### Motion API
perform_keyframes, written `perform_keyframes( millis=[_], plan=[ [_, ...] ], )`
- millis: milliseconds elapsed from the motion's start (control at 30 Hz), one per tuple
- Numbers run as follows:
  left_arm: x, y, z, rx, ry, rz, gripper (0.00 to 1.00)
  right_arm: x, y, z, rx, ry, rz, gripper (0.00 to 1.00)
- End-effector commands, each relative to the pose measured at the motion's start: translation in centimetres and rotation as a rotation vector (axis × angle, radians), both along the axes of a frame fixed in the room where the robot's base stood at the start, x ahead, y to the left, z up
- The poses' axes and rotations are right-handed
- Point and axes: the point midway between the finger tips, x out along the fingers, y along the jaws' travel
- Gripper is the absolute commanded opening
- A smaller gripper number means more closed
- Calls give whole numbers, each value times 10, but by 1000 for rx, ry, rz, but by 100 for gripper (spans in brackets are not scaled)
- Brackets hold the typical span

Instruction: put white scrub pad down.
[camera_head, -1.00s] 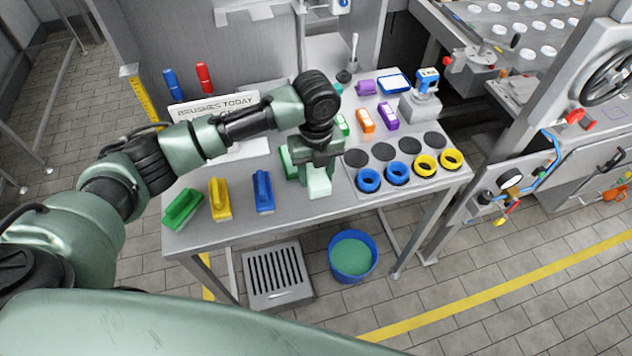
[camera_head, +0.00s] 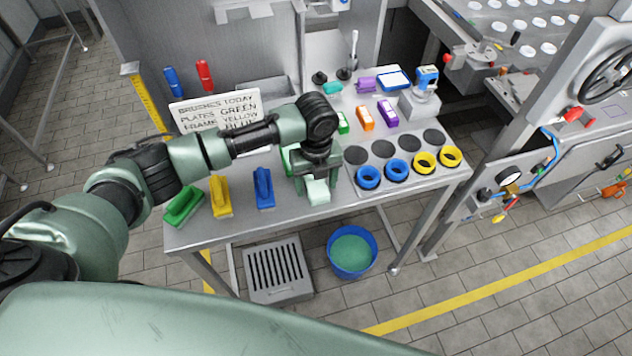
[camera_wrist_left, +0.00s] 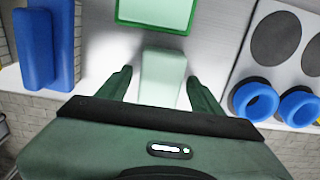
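The white scrub pad (camera_head: 318,192), tinted pale green, is at the front edge of the steel table (camera_head: 235,228). In the left wrist view the pad (camera_wrist_left: 161,75) lies between the two fingers of my left gripper (camera_wrist_left: 160,82), with a visible gap on each side. My left gripper (camera_head: 316,185) is open around the pad, low over the table. The gripper hides part of the pad in the head view. A green-rimmed tray (camera_wrist_left: 124,12) is just behind the pad. My right gripper is not in view.
A blue brush (camera_head: 264,190), a yellow brush (camera_head: 220,197) and a green brush (camera_head: 184,206) stand to the left. Blue rings (camera_head: 368,178) and yellow rings (camera_head: 424,163) sit to the right. A blue bucket (camera_head: 374,243) is on the floor below.

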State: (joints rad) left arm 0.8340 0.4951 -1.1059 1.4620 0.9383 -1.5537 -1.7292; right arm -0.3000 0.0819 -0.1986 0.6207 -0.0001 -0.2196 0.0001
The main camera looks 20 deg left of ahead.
Motion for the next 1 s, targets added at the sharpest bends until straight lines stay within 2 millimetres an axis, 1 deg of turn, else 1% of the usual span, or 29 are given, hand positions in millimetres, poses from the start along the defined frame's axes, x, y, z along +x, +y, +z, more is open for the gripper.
perform_keyframes(
  millis=[167,233,333,467,700,800,900,1000],
  plan=[
    [0,0,1,0,0,0,66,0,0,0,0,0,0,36],
    [0,0,4,0,-1,0,66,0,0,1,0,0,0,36],
    [1,0,12,-1,-3,1,66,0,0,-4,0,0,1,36],
    [2,0,36,-1,-6,-1,66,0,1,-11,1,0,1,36],
    [2,0,88,-2,-5,0,66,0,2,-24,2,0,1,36],
    [2,0,104,-1,-3,0,66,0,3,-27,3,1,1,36],
    [1,0,115,-1,-3,1,66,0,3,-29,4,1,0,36],
    [1,0,121,-1,1,1,66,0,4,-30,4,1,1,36]
  ],
)
